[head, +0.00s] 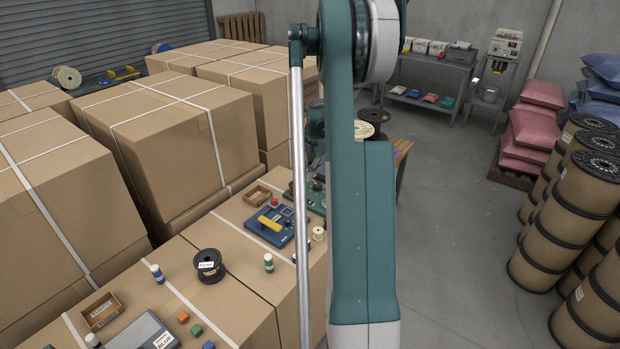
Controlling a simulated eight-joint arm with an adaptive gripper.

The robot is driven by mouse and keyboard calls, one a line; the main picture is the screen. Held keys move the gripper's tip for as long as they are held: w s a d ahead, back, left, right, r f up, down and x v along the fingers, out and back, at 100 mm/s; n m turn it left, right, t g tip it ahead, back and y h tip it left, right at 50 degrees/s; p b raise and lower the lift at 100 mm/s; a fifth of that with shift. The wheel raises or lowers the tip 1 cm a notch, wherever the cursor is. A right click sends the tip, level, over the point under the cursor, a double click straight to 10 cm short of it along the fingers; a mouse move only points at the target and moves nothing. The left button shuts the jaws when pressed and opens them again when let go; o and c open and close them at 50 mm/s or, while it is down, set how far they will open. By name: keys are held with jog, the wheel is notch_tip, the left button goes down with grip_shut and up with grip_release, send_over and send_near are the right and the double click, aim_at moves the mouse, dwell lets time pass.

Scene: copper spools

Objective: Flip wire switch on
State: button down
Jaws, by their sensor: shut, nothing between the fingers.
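My gripper (316,172) shows only in part at the left edge of my arm, above the green unit. It looks shut and empty. Its fingertips are mostly hidden, and I cannot tell whether they touch anything.
Tall strapped cartons (165,130) stand to the left. Large copper-coloured spools (572,200) stand at right. The floor between is clear.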

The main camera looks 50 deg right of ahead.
aim_at(309, 202)
jog(key=f, duration=0.4)
jog(key=w+f, duration=0.1)
jog(key=f, duration=0.3)
jog(key=f+b, duration=0.1)
jog(key=f, duration=0.3)
jog(key=shift+w+f, duration=0.3)
jog(key=shift+w, duration=0.05)
jog(key=shift+f, duration=0.15)
jog(key=shift+w+f+g+b, duration=0.35)
jog(key=shift+f+g+b, duration=0.05)
jog(key=shift+g+b, duration=0.15)
jog(key=shift+s+r, duration=0.15)
jog(key=shift+s, duration=0.85)
jog(key=shift+r, duration=0.1)
